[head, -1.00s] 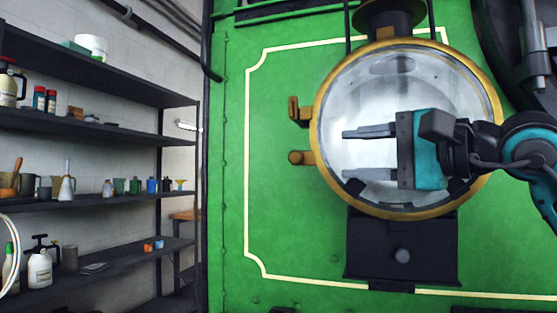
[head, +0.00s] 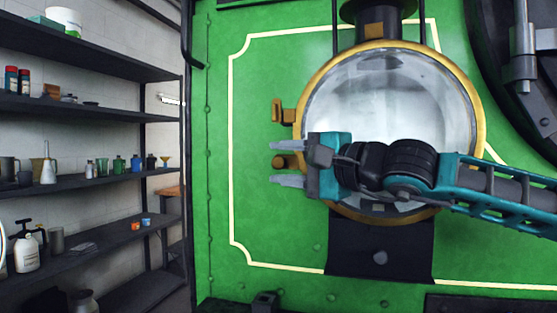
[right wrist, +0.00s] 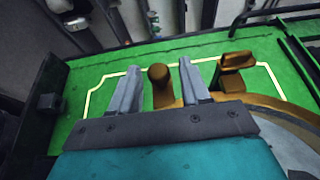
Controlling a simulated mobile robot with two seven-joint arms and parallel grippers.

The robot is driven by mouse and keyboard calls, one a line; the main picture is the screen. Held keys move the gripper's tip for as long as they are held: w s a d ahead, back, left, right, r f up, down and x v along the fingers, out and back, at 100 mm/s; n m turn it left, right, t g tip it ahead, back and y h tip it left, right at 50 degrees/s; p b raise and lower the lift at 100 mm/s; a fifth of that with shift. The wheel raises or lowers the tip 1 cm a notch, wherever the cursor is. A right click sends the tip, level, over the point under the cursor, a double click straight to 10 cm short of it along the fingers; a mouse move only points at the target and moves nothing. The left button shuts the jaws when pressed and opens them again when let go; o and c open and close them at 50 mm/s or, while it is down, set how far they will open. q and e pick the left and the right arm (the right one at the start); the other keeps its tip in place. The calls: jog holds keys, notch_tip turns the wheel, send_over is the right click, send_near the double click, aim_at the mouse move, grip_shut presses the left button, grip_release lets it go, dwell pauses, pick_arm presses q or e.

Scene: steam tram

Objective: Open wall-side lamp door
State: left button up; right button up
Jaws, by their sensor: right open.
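The wall-side lamp (head: 457,108) has a round glass door with a brass rim, mounted on the green panel. At its left edge sit a brass bracket (head: 277,110) and, below it, a brass knob (head: 281,162). The right wrist view also shows the knob (right wrist: 158,75) and the bracket (right wrist: 237,62). My right gripper (head: 272,163) is open, reaching left across the lower part of the glass. Its fingers lie on either side of the knob in both views. Whether they touch it I cannot tell. My left gripper is not in view.
Dark shelves (head: 90,113) with bottles and cans stand along the wall at the left. The lamp stands on a black bracket box (head: 380,245). A dark round fitting (head: 510,70) is at the upper right. The green panel (head: 262,215) left of the lamp is clear.

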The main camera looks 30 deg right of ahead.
jog(key=shift+w+a, duration=0.4)
jog(key=shift+w, duration=0.2)
jog(key=shift+c, duration=0.4)
grip_shut()
